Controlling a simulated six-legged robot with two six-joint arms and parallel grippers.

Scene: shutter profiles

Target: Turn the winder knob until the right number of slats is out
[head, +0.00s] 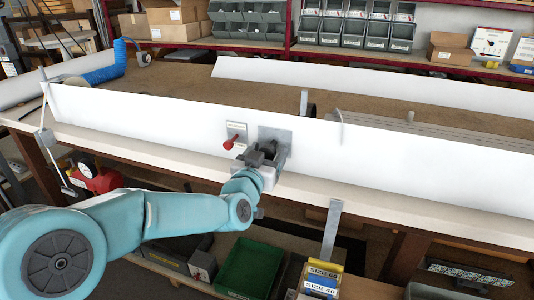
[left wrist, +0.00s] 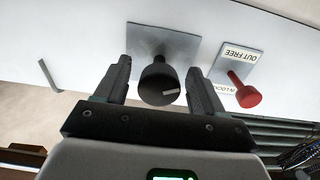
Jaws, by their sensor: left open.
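The winder knob (left wrist: 158,84) is black and round, with a white mark on its face pointing to the right in the left wrist view. It sits on a grey plate (left wrist: 165,42) on the white panel. My left gripper (left wrist: 160,68) is open, with one finger on each side of the knob and visible gaps to both. In the head view my left gripper (head: 263,154) is in front of the grey plate (head: 276,136) and hides the knob. A grey ridged strip (head: 450,141) lies behind the panel; its slats are too small to count. My right gripper is out of view.
A red lever (head: 231,142) sticks out left of the knob, close to my gripper; its label (left wrist: 240,53) reads "OUT FREE". The long white panel (head: 400,160) stands along the bench. A metal bracket (head: 333,225) hangs at the front edge. Bins stand below.

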